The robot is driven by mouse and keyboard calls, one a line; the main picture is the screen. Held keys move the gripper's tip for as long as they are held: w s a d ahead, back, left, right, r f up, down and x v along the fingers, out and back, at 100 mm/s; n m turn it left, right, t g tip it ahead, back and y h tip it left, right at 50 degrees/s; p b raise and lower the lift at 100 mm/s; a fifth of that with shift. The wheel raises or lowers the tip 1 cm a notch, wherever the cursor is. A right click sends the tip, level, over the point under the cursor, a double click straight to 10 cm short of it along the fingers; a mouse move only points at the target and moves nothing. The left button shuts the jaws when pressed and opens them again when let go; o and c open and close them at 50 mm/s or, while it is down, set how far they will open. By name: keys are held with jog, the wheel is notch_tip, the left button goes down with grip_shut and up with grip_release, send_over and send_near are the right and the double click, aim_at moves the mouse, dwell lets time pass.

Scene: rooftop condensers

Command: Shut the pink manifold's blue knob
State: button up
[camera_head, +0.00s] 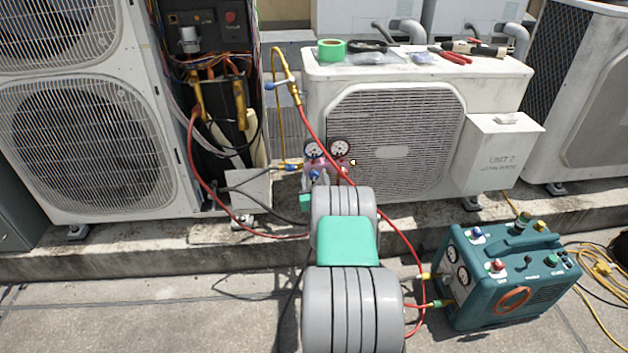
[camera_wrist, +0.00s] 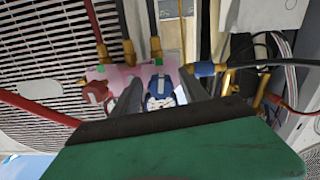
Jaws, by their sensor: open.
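The pink manifold (camera_head: 327,167) hangs in front of the middle condenser, with two round gauges on it. In the wrist view the pink manifold (camera_wrist: 128,74) lies across the upper middle, with a red knob (camera_wrist: 95,92) on the left. The blue knob (camera_wrist: 160,88), with a pale marking, is between my gripper's two grey fingers. My gripper (camera_wrist: 160,84) is open, one finger on each side of the blue knob. I cannot tell whether either finger touches it. In the head view my arm hides most of my gripper and the manifold's lower part.
Red hoses (camera_head: 315,132) run from the manifold beside my arm. A teal recovery machine (camera_head: 508,275) stands on the roof at right. The left condenser (camera_head: 95,145) has an open wiring bay (camera_head: 212,75). Tape and tools lie on the middle condenser (camera_head: 480,75).

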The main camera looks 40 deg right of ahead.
jog(key=shift+c, duration=0.5)
grip_shut()
